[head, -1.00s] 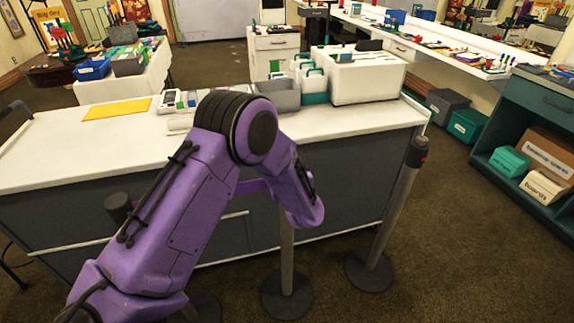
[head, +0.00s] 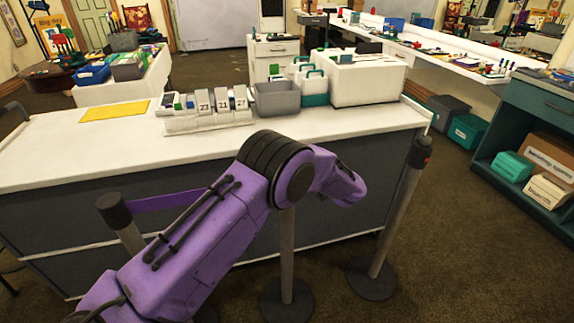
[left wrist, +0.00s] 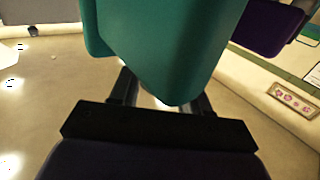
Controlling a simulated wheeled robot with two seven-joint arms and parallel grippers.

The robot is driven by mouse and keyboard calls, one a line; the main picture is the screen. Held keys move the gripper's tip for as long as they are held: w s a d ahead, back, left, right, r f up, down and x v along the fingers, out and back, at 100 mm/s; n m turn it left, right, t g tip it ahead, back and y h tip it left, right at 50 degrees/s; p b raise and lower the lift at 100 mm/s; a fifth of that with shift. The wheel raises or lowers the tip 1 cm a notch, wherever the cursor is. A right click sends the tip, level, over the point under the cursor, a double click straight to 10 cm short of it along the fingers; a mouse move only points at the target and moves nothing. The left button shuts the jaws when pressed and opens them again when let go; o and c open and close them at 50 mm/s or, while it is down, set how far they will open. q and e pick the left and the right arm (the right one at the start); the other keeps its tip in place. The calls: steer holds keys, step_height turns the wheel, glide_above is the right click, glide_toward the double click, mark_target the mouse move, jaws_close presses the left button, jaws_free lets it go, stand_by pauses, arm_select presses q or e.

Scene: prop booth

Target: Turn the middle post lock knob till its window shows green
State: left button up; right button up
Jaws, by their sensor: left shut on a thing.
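The middle post (head: 287,245) stands in front of the counter; its head, lock knob and window are hidden behind my purple left arm in the head view. The left post's dark head (head: 115,210) shows left of the arm, with a purple belt (head: 180,200) running right from it. The right post (head: 398,215) has a dark head with a small red spot. My left gripper (left wrist: 165,98) is hidden in the head view. In the left wrist view its fingers are shut on a teal thing (left wrist: 160,45), which I cannot identify. My right gripper is not in view.
The white-topped counter (head: 60,155) stands close behind the posts. It carries a yellow sheet (head: 115,110), number cards (head: 222,104), a grey bin (head: 277,98) and a white box (head: 365,80). Open carpet lies to the right, before a teal shelf (head: 520,195).

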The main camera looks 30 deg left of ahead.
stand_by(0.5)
arm_select(q)
steer(key=o, duration=0.9)
steer(key=shift+o, duration=0.2)
steer(key=shift+d, duration=0.1)
steer(key=d+b, duration=0.2)
steer(key=d, duration=0.8)
steer(key=shift+s+d, duration=0.15)
steer(key=shift+d, duration=0.05)
